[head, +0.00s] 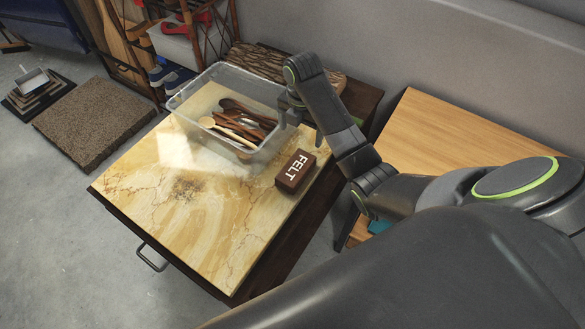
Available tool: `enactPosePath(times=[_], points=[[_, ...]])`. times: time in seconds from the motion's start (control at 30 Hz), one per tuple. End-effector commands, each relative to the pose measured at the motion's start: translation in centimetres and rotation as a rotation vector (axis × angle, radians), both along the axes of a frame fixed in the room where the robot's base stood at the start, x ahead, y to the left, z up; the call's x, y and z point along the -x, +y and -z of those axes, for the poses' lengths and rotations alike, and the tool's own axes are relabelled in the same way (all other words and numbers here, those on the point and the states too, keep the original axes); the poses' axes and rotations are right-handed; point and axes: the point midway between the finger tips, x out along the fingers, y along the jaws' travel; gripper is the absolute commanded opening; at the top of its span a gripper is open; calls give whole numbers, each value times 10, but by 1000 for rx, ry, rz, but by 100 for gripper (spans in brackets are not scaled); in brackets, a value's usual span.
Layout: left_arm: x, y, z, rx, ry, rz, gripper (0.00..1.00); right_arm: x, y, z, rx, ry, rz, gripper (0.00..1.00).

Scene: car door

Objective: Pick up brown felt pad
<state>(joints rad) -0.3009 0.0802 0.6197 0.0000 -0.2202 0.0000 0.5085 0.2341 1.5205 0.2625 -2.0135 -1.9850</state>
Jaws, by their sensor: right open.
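The brown felt pad (296,171) is a small dark brown block with "FELT" in white letters on top. It lies on the marble-topped cabinet (215,225), near its right edge and just in front of a clear plastic bin. My right gripper (287,114) is open above the right side of the bin, behind the felt pad and apart from it. Its fingers are small in the head view, and nothing shows between them. My left gripper is not in view.
The clear bin (185,118) holds several wooden spoons (238,128). A wooden table (440,135) stands to the right. A rack with shoes (172,75) is behind at the left. The marble's front left is bare.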

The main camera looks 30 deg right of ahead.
Motion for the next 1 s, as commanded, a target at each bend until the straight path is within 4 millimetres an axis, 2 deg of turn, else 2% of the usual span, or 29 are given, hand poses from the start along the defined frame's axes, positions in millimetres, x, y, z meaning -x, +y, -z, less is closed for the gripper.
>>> enactPosePath(times=[0.03,0.33,0.43,0.47,0.5,0.7,0.87,1.0], points=[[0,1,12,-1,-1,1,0,0,0,13,1,1,1,89],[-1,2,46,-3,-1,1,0,0,0,47,0,0,4,89],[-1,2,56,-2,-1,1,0,1,0,70,0,4,5,89],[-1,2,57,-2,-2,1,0,1,0,76,0,4,5,89],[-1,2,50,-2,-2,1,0,1,0,79,-1,6,6,89],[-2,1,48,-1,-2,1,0,0,1,108,0,2,5,89],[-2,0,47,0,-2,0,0,0,2,116,0,1,5,89],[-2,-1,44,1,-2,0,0,-1,6,131,-1,5,5,89]])
